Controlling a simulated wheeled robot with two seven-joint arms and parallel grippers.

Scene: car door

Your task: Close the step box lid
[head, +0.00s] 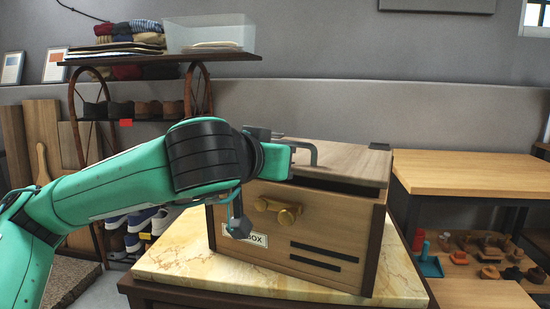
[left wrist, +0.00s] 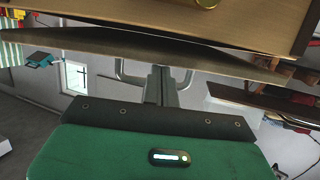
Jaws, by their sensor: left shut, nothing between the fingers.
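The wooden step box (head: 325,221) stands on a marble-topped table, with a brass knob (head: 280,210) and a partly hidden "BOX" label on its front. Its lid (head: 345,160) lies nearly flat over the box, with a dark gap under its front edge, so it looks slightly raised. My left gripper (head: 308,155) is shut and empty at the left part of the lid, on its upper side. In the left wrist view, the fingers (left wrist: 160,84) are close to the lid (left wrist: 150,42); contact cannot be told. My arm hides the box's left side. My right gripper is not in view.
The marble tabletop (head: 180,265) is bare around the box. A wooden bench (head: 470,172) stands to the right, with small items on a lower shelf. A rack (head: 160,58) with folded clothes, a clear bin and shoes stands behind on the left.

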